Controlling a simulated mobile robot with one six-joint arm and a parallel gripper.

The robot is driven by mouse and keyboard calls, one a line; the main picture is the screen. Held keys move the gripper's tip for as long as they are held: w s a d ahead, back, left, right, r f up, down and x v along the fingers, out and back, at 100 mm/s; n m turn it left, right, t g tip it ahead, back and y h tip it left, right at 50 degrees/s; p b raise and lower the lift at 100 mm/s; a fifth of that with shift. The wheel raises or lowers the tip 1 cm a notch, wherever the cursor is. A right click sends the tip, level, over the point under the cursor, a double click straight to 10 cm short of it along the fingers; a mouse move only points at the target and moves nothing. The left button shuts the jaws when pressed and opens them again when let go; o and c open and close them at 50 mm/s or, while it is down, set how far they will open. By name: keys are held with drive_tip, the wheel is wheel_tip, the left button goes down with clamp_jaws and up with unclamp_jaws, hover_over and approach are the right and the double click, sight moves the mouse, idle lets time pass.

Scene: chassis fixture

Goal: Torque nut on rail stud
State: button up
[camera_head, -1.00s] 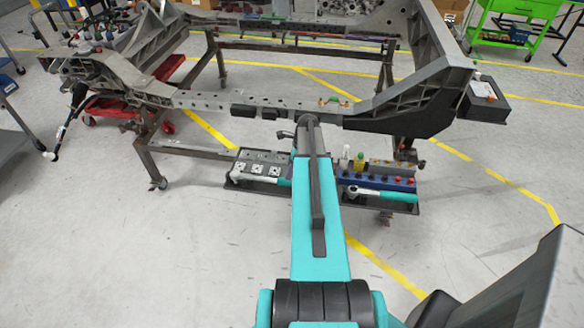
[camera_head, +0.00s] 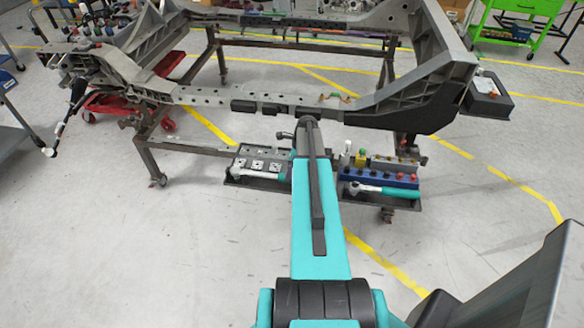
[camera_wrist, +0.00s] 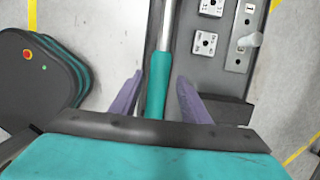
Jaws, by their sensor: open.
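The chassis rail (camera_head: 205,98) crosses the head view, with holes and dark blocks along it; I cannot make out the stud or nut. A torque wrench (camera_head: 248,172) with a silver shaft and teal grip lies in the left tray below the rail. In the wrist view, its teal grip (camera_wrist: 160,82) runs between the two purple fingers of my gripper (camera_wrist: 157,85). My gripper is open, with a gap visible on both sides of the grip. In the head view my arm hides the gripper. A second wrench (camera_head: 385,189) lies in the right tray.
The left tray (camera_head: 232,182) also holds square plates, which show in the wrist view (camera_wrist: 204,44). A blue socket holder (camera_head: 375,178) stands in the right tray. A dark box (camera_head: 490,100) is at the rail's right end. Floor is clear in front.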

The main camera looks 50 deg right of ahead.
drive_tip(key=shift+b+x, duration=1.25)
drive_tip(key=shift+x, duration=1.95)
clamp_jaws()
drive_tip(key=shift+w+r, duration=0.1)
drive_tip(key=shift+r, duration=0.1)
drive_tip(key=shift+w+a+p+v, duration=0.2)
drive_tip(key=shift+p+v, duration=0.4)
drive_tip(key=shift+v, duration=0.5)
drive_tip(key=shift+w+a+p+v, duration=0.1)
drive_tip(key=shift+w+p+v, duration=0.15)
drive_tip(key=shift+p+v, duration=0.65)
drive_tip(key=shift+w+a+p+v, duration=0.1)
drive_tip(key=shift+w+p+v, duration=0.2)
drive_tip(key=shift+v, duration=1)
drive_tip(key=shift+s+a+r, duration=0.1)
drive_tip(key=shift+s+r, duration=0.05)
drive_tip(key=shift+r, duration=0.05)
